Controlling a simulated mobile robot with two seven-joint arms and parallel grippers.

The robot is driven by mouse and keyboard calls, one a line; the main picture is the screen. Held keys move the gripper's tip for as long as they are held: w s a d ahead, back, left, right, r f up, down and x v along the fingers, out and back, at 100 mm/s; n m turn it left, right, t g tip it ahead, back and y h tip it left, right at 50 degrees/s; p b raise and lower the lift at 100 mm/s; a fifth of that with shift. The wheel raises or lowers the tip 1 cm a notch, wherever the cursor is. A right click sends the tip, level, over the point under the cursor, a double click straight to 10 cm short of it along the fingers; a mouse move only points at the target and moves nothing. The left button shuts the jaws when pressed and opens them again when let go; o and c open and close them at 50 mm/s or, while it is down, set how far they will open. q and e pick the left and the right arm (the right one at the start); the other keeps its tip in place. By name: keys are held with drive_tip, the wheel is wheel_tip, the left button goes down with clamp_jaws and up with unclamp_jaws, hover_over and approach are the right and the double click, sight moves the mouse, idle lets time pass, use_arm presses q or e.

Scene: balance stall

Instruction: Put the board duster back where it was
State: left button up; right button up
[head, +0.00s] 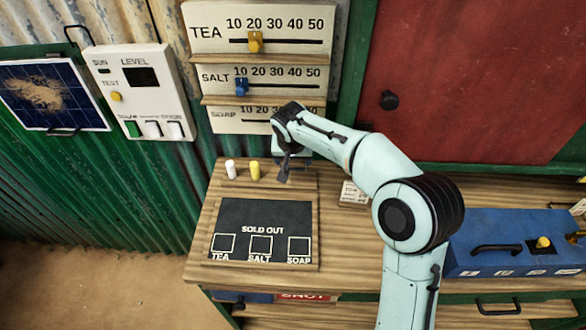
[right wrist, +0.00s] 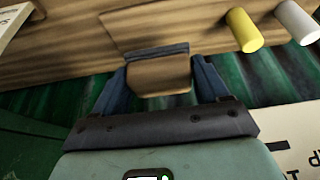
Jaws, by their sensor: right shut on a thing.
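The board duster (right wrist: 158,75), a wooden block with a grey strip along one side, is between the fingers of my right gripper (right wrist: 162,82) in the right wrist view. My right gripper (head: 284,170) is shut on it above the back of the counter, behind the sold-out board. In the head view the gripper and arm mostly hide the duster. I cannot tell whether the duster touches the counter. My left gripper is not in view.
A white chalk (head: 230,170) and a yellow chalk (head: 254,171) stand left of my right gripper. The black sold-out board (head: 262,218) lies in front, its boxes empty. Price shelves (head: 265,75) rise behind. A blue box (head: 510,243) stands at the right.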

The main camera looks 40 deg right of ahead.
sight(293, 169)
drive_tip(key=shift+s+f, duration=0.15)
drive_tip(key=shift+f, duration=0.55)
wheel_tip(293, 169, down, 4)
drive_tip(key=shift+w+f, duration=0.15)
drive_tip(key=shift+w, duration=0.05)
drive_tip(key=shift+f, duration=0.15)
drive_tip(key=o, duration=1)
drive_tip(key=shift+b, duration=0.3)
